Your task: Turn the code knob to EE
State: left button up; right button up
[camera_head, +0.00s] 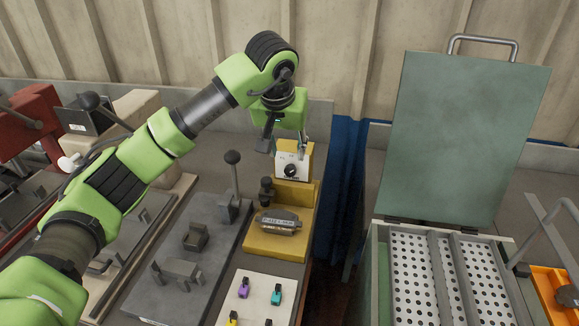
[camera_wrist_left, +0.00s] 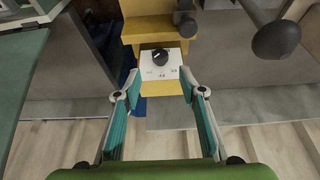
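The code knob (camera_head: 291,170) is a small black dial on a white plate (camera_head: 286,160), mounted on a yellow stand (camera_head: 291,190) near the back of the bench. In the left wrist view the knob (camera_wrist_left: 160,57) sits at the upper middle, with small markings on the plate that are too small to read surely. My left gripper (camera_head: 284,140) hangs just above and behind the plate. Its two teal-padded fingers (camera_wrist_left: 158,105) are spread apart with nothing between them, apart from the knob. My right gripper is in neither view.
A grey fixture with an upright black-knobbed lever (camera_head: 233,158) stands left of the yellow stand. A metal part with a label (camera_head: 278,222) lies on the yellow base. A white board (camera_head: 256,297) holds small coloured pieces. An open green box (camera_head: 460,140) stands right, past a gap.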

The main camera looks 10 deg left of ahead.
aim_at(289, 169)
pick_arm(q)
jog(key=p+x, duration=0.1)
jog(key=x, duration=0.8)
jog(key=shift+f, duration=0.1)
grip_shut()
